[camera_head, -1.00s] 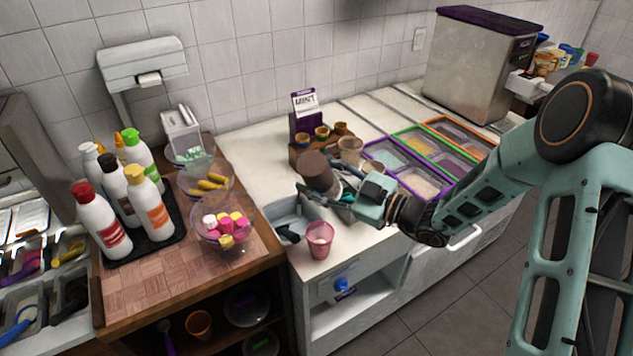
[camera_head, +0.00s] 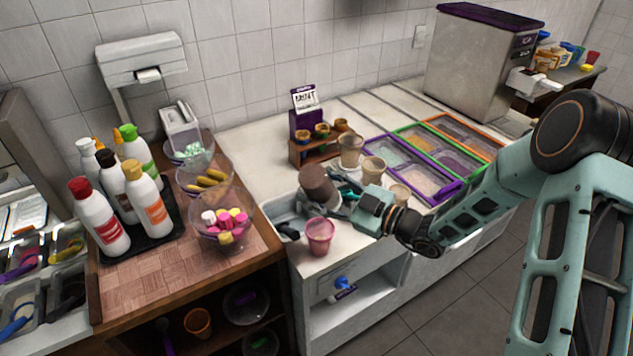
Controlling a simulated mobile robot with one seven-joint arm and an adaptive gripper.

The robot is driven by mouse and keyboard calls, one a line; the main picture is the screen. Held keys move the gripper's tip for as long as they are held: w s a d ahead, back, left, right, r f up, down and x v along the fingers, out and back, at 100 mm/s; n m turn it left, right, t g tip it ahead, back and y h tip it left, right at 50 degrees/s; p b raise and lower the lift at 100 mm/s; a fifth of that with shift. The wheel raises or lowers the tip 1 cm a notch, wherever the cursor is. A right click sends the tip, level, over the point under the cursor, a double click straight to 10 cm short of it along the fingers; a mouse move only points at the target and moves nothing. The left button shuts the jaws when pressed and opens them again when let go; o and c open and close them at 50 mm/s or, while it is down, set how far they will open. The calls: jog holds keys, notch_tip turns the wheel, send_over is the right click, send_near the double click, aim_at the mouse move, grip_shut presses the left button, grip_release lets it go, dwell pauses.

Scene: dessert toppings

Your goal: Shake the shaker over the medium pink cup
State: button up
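The medium pink cup (camera_head: 319,235) stands upright on the front edge of the white counter, beside the sunken basin. My gripper (camera_head: 343,206) is just above and right of the cup, with its fingers around a shaker (camera_head: 318,184) that has a brown end. The shaker is tilted, its brown end up and to the left, and it appears a little behind and above the cup. The lower part of the shaker is hidden by my gripper. I cannot tell whether anything is falling from it.
Several beige cups (camera_head: 373,168) stand behind my gripper. A wooden holder (camera_head: 318,150) with small cups is further back. Topping trays (camera_head: 420,175) lie to the right. The basin (camera_head: 284,215) is left of the cup. Bowls of toppings and bottles (camera_head: 100,215) crowd the wooden counter.

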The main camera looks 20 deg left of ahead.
aim_at(317, 164)
jog(key=shift+f, duration=0.5)
dwell(0.3)
jog(key=shift+r+p, duration=1)
jog(key=shift+r, duration=2.75)
jog(key=shift+f, duration=0.1)
notch_tip(317, 164, down, 8)
jog(key=b, duration=0.3)
